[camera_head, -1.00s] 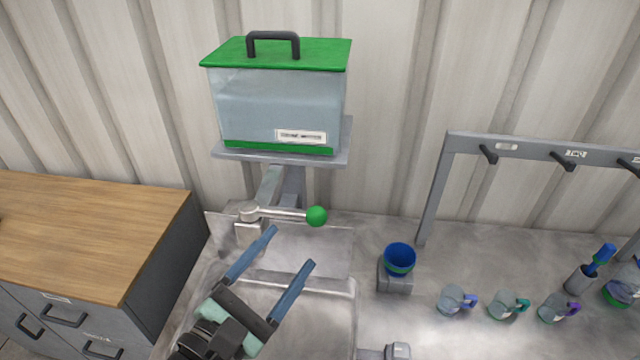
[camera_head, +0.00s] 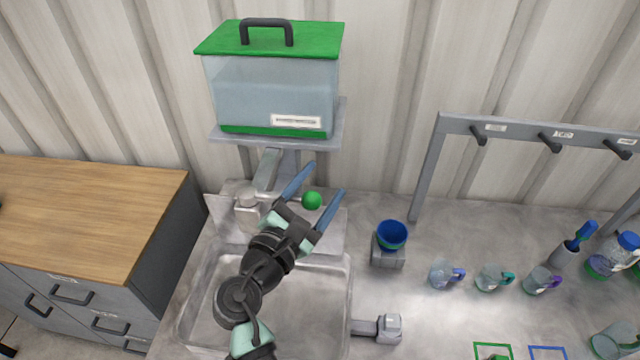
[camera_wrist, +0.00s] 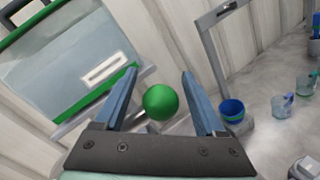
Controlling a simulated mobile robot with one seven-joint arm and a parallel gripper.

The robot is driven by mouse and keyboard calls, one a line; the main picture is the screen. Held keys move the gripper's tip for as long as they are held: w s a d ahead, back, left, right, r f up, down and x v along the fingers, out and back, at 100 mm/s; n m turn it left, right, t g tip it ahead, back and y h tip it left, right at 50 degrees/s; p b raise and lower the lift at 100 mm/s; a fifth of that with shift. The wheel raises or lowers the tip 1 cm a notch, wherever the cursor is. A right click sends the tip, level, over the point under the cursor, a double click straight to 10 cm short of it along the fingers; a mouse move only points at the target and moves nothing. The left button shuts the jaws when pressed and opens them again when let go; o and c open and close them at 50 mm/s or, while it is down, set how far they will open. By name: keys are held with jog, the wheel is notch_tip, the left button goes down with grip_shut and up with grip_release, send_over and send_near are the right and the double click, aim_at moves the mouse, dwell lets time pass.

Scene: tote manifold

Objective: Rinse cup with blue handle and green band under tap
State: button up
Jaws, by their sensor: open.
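A clear cup with a blue handle (camera_head: 441,276) stands on the counter at the left end of a row of cups; I cannot make out a green band on it. The tap (camera_head: 247,212) stands behind the sink (camera_head: 204,318), partly hidden by my arm. Its lever ends in a green ball knob (camera_head: 312,201). My gripper (camera_head: 327,180) is open and empty of any cup. In the wrist view the green knob (camera_wrist: 160,102) lies between the two blue fingers, with a gap on each side.
A green-lidded water tank (camera_head: 270,90) sits on a shelf above the tap. A blue bowl with a green band (camera_head: 392,236) rests on a grey block. Teal-handled (camera_head: 492,278) and purple-handled (camera_head: 540,282) cups stand rightward, below a hook rack (camera_head: 510,130). A wooden-topped cabinet (camera_head: 90,215) is left.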

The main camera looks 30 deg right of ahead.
jog(key=shift+c, duration=0.4)
jog(key=shift+s, duration=0.1)
grip_shut()
jog(key=shift+f, duration=0.1)
